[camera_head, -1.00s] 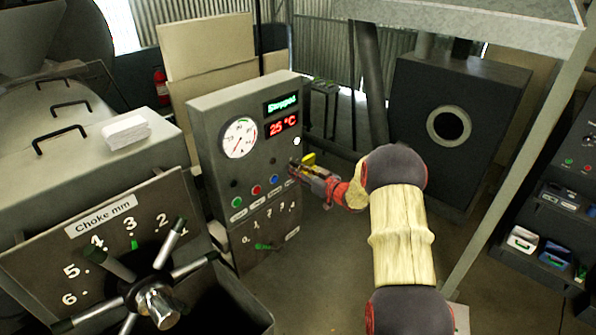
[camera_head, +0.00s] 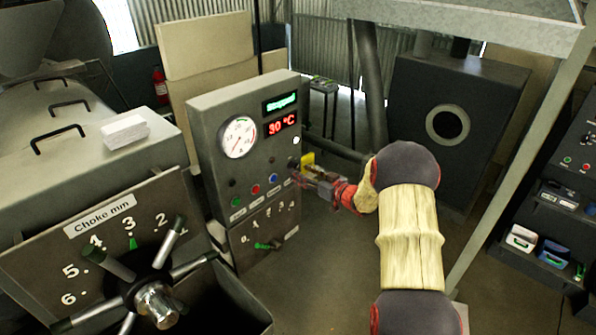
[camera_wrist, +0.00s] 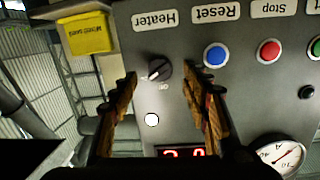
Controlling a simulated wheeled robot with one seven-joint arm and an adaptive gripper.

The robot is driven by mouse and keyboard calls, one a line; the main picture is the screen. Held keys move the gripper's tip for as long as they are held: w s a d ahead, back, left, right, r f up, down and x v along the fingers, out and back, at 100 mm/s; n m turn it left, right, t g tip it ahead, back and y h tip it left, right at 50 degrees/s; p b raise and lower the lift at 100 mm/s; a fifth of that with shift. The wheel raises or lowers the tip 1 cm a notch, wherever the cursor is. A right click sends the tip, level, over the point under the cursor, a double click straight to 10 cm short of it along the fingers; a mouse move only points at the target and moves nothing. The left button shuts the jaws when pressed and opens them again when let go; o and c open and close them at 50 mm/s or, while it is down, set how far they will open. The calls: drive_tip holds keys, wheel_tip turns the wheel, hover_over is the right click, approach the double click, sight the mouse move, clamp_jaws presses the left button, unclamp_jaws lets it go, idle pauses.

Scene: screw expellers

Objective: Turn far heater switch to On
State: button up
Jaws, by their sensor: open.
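The heater switch (camera_wrist: 158,70) is a dark round knob under the upside-down "Heater" label in the wrist view. Its white pointer mark is slanted; I cannot read its setting surely. My gripper (camera_wrist: 158,74) is open, with one finger on each side of the knob in the picture and gaps to both. Contact is not visible. In the head view my gripper (camera_head: 300,174) is at the right edge of the grey control panel (camera_head: 205,115), largely hiding the switch area. A white light (camera_wrist: 152,120) glows near the knob; the panel display (camera_head: 282,125) reads 30 °C.
Blue (camera_wrist: 216,55) and red (camera_wrist: 269,51) buttons sit beside the switch. A yellow box (camera_wrist: 88,34) is at the panel's edge. A pressure gauge (camera_head: 239,137) is on the panel. A dark furnace (camera_head: 450,125) stands behind, with open floor between.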

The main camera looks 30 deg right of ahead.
drive_tip(key=f+v, duration=0.1)
drive_tip(key=v, duration=0.7)
drive_tip(key=shift+s+r, duration=0.25)
drive_tip(key=shift+r, duration=0.25)
